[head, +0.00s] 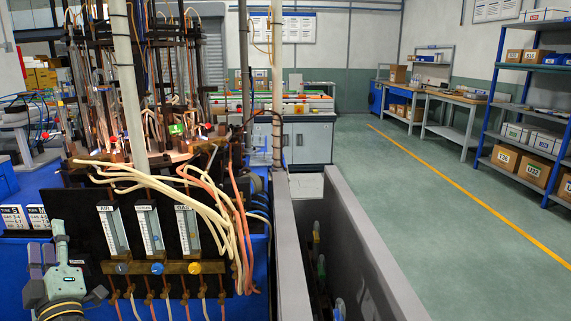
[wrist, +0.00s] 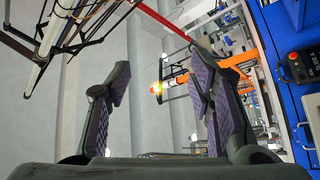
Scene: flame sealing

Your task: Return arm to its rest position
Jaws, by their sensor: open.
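My gripper (wrist: 160,82) is open in the wrist view, its two dark fingers with purple ridged pads spread wide. Nothing is held between them. A grey part with purplish pads at the lower left edge of the head view looks like part of my arm or gripper, but I cannot be sure. The rest position itself is not marked in either view.
A machine with flow meters (head: 150,230), pale hoses (head: 165,185) and upright rods fills the left of the head view. A grey-walled trough (head: 350,240) stands beside it. Green floor (head: 430,200) is open to the right, before blue shelves (head: 490,110). The wrist view shows a control box (wrist: 300,66).

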